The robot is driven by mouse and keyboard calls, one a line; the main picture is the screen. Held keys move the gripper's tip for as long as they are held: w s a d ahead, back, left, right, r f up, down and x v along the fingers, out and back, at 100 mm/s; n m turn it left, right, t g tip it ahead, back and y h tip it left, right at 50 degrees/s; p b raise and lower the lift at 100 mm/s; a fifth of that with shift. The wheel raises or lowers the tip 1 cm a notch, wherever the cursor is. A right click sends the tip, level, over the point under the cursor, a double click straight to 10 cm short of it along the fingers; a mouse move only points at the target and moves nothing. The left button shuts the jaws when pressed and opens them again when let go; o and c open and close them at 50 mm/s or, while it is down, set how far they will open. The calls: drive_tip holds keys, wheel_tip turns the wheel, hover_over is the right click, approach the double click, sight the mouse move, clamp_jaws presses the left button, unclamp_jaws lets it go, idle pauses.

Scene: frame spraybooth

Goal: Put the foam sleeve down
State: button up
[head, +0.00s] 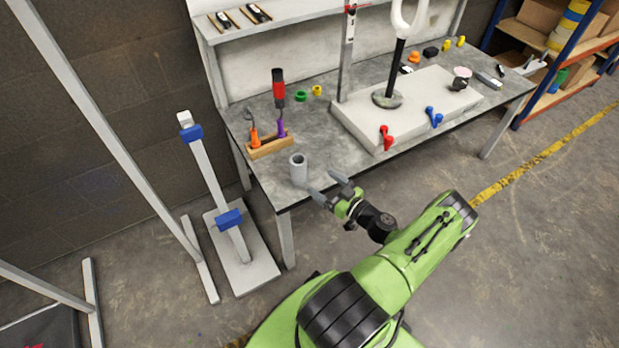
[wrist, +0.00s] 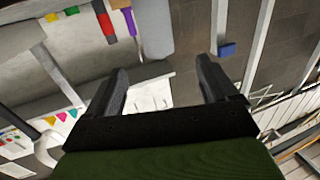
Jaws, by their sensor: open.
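The foam sleeve (head: 298,168) is a grey hollow cylinder. It stands upright on the grey workbench (head: 345,165) near its front left corner. It also shows in the wrist view as a grey cylinder (wrist: 152,28) at the top, beyond the fingertips. My gripper (head: 328,188) is open and empty, at the bench's front edge just right of the sleeve. Its fingers point toward the sleeve and look apart from it. In the wrist view nothing sits between the fingers (wrist: 162,72).
A wooden tool holder (head: 271,148) with coloured-handled tools stands behind the sleeve. A white slab (head: 405,105) with a clamp stand, red and blue knobs lies to the right. A white post stand with blue clamps (head: 243,270) stands on the floor at left.

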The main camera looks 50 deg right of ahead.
drive_tip(key=w+a+r+n+g+y, duration=0.3)
drive_tip(key=a+r+g, duration=0.4)
drive_tip(key=a+r, duration=0.25)
drive_tip(key=w+a+r+n+g+y, duration=0.35)
drive_tip(key=a+r+g, duration=0.35)
drive_tip(key=a, duration=0.4)
drive_tip(key=s+a+r+m+h, duration=0.2)
drive_tip(key=s+a+r+h, duration=0.2)
drive_tip(key=s+a+r, duration=0.45)
drive_tip(key=s+a+r+m+t+h, duration=0.1)
drive_tip(key=s+r+m+h, duration=0.1)
drive_tip(key=s+r+m, duration=0.2)
drive_tip(key=s+r, duration=0.3)
drive_tip(key=s, duration=0.4)
drive_tip(key=shift+a+t, duration=0.2)
drive_tip(key=shift+t, duration=0.1)
